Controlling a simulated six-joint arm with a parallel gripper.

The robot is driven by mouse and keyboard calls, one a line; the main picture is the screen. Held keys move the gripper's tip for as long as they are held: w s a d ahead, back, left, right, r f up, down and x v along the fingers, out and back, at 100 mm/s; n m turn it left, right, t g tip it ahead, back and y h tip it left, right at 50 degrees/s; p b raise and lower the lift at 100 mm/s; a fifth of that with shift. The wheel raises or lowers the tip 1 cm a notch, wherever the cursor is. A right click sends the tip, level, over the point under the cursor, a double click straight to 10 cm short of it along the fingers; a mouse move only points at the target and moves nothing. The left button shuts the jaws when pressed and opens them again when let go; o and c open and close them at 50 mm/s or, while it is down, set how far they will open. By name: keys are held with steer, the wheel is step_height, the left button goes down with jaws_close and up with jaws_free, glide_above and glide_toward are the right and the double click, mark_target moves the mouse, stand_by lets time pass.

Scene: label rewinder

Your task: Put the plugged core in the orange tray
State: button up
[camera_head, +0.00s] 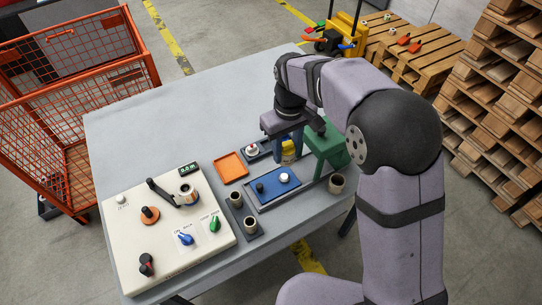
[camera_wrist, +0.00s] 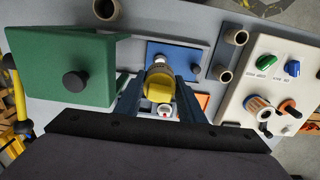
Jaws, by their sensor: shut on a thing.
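My gripper (camera_head: 288,146) is shut on the plugged core (camera_wrist: 159,86), a short tan cylinder with a yellow part facing the wrist camera. In the wrist view the core sits between the two blue-grey fingers. The orange tray (camera_head: 230,167) lies flat on the table, left of my gripper, and looks empty. In the wrist view only a corner of the orange tray (camera_wrist: 204,101) shows beside a finger.
A blue plate (camera_head: 278,187) with a black knob and a white piece lies in front. Open cores (camera_head: 336,183) stand nearby; a control panel (camera_head: 170,230) is front left.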

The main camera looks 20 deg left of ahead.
steer(key=a+f, duration=0.1)
steer(key=a, duration=1.7)
steer(key=shift+w+d+f+p, duration=0.15)
steer(key=shift+f+p, duration=0.45)
steer(key=shift+f, duration=1.8)
steer(key=shift+w+a+f+p, duration=0.1)
steer(key=shift+f+p, duration=0.5)
steer(key=shift+f, duration=2.25)
steer(key=shift+f, duration=0.2)
steer(key=o, duration=1.1)
steer(key=shift+r, duration=0.1)
